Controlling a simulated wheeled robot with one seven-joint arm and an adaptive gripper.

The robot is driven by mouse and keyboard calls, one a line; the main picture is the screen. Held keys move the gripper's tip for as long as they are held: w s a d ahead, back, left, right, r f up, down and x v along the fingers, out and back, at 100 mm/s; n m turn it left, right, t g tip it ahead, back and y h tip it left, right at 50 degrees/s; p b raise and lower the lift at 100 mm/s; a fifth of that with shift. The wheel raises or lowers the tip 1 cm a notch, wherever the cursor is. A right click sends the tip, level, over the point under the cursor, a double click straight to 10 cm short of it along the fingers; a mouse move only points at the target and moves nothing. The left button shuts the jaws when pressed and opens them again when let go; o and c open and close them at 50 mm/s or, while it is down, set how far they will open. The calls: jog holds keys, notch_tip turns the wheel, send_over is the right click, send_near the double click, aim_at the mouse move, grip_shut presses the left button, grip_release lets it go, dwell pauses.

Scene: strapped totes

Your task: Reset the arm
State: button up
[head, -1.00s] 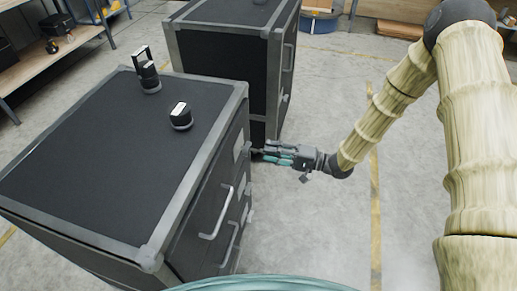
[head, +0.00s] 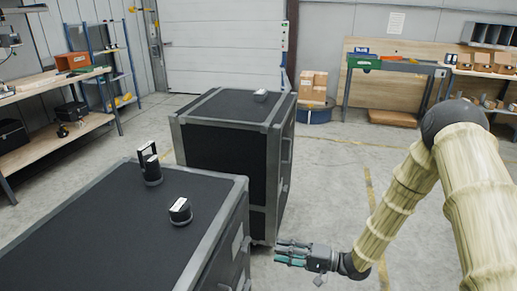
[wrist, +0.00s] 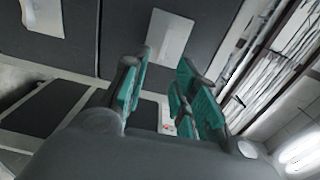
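My gripper (head: 280,253) is stretched out to the left at the lower middle of the head view, beside the front side of the near black case (head: 100,235). In the wrist view my gripper (wrist: 165,95) has its teal-padded fingers apart, with nothing between them. Dark panels with light grey plates (wrist: 168,38) show beyond the fingers. I cannot tell whether the fingertips touch the case. My arm (head: 405,195) comes down from the right, bent at the elbow.
A small black item with a white top (head: 180,211) and a black item with a loop handle (head: 150,165) stand on the near case. A second black case (head: 225,150) stands behind. Workbenches line the left (head: 70,120) and back right (head: 395,66). Floor between is open.

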jog(key=s+d+f+h, duration=0.2)
jog(key=s+f+h, duration=0.8)
jog(key=f, duration=0.7)
jog(key=s+d+f+n+g+h, duration=0.1)
jog(key=s+d+f+g+h, duration=0.1)
jog(key=s, duration=1.1)
jog(key=s+d+f+n+g+h, duration=0.2)
jog(key=s+d, duration=0.5)
jog(key=s, duration=0.6)
jog(key=g+h, duration=0.1)
jog(key=h, duration=0.1)
jog(key=shift+s+d+f+g+h+p, duration=0.2)
jog(key=shift+d+g+h+p, duration=0.1)
jog(key=shift+g+h+p, duration=0.1)
